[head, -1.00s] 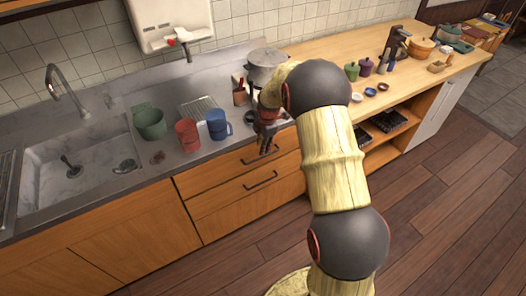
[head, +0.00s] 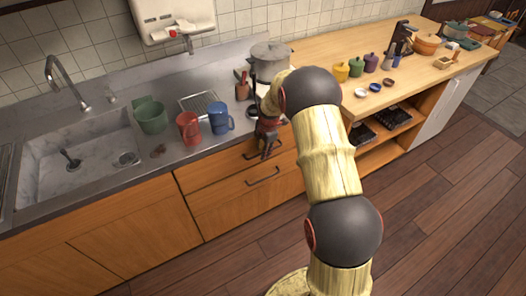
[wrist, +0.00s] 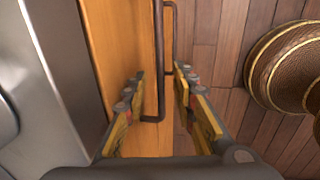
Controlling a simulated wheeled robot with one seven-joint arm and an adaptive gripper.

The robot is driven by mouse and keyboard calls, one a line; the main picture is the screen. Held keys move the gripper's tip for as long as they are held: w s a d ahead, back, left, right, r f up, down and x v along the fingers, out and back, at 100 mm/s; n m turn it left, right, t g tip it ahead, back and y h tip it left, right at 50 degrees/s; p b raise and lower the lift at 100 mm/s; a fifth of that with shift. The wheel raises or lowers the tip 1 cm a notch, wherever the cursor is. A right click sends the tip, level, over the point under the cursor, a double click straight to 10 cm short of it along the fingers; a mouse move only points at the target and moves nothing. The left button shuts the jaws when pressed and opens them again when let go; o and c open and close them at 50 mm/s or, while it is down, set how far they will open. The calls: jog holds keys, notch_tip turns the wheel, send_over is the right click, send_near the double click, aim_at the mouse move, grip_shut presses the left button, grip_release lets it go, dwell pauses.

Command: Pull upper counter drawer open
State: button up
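The upper counter drawer (head: 208,170) is a wooden front just under the steel counter and looks shut. Its dark bar handle (wrist: 159,55) runs up and down in the wrist view. In the head view my gripper (head: 266,154) covers part of that handle. In the wrist view my gripper (wrist: 159,82) is open, one finger on each side of the handle. The handle lies in the gap, and I see no clear contact with either finger.
The lower drawer (head: 225,203) has its own dark handle (head: 262,176). A blue mug (head: 219,119), a red mug (head: 188,129) and a steel pot (head: 270,58) stand on the counter above. The wooden floor (head: 440,215) in front is clear.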

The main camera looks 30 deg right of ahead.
jog(key=shift+c, duration=0.4)
grip_shut()
dwell(0.5)
